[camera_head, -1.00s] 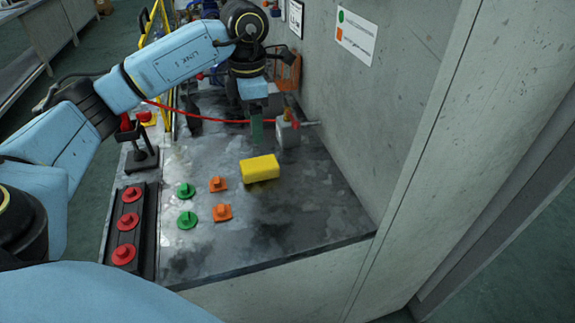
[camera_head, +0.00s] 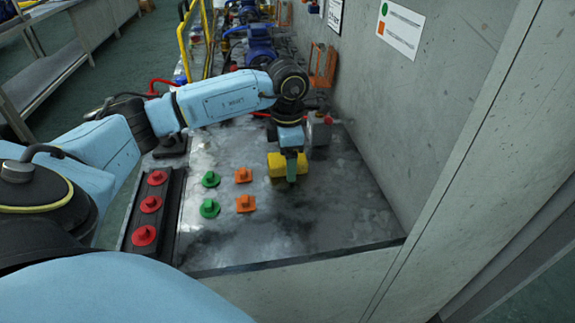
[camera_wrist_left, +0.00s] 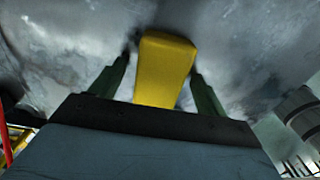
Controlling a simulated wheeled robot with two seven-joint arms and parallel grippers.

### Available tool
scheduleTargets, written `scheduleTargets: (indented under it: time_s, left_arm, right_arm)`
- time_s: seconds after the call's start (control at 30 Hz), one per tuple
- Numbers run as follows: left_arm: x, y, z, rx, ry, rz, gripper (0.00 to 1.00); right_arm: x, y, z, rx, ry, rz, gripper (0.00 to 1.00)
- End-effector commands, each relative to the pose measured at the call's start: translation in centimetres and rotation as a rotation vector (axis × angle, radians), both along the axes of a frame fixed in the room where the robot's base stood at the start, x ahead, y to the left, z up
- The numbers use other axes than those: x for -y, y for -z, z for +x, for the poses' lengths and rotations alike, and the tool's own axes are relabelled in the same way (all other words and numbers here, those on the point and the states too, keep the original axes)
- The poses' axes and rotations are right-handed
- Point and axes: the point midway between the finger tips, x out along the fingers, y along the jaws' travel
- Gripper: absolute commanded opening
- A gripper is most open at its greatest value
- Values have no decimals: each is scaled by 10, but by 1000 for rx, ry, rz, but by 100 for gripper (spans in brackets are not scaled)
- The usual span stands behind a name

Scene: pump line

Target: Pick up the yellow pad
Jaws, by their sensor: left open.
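The yellow pad (camera_head: 277,165) lies on the grey metal bench top, partly hidden by my left gripper in the head view. My left gripper (camera_head: 291,170) points down at the pad. In the left wrist view the pad (camera_wrist_left: 163,70) lies between the two green fingers of the left gripper (camera_wrist_left: 163,78). My right gripper is not in view.
Green knobs (camera_head: 210,209) and orange knobs (camera_head: 246,203) stand left of the pad. A black rack with red knobs (camera_head: 150,204) is at the bench's left edge. A grey box (camera_head: 319,132) is behind the gripper, near the wall (camera_head: 400,110). The front right bench top is clear.

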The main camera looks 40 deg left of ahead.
Motion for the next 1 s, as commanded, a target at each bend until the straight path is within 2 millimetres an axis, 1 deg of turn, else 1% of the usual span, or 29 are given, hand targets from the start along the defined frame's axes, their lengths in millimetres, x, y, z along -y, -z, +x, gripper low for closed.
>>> scheduleTargets:
  time_s: [0.23,0.27,0.6,0.87,1.0]
  left_arm:
    - [0,2,0,1,0,-1,75]
    - [0,2,0,1,0,-1,73]
    - [0,2,0,1,0,-1,28]
    - [0,0,0,1,0,-1,27]
    - [0,-8,0,1,0,-1,27]
  right_arm:
    - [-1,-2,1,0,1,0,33]
    - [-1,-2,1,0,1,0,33]
    - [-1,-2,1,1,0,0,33]
    - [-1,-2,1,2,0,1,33]
    - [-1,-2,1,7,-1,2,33]
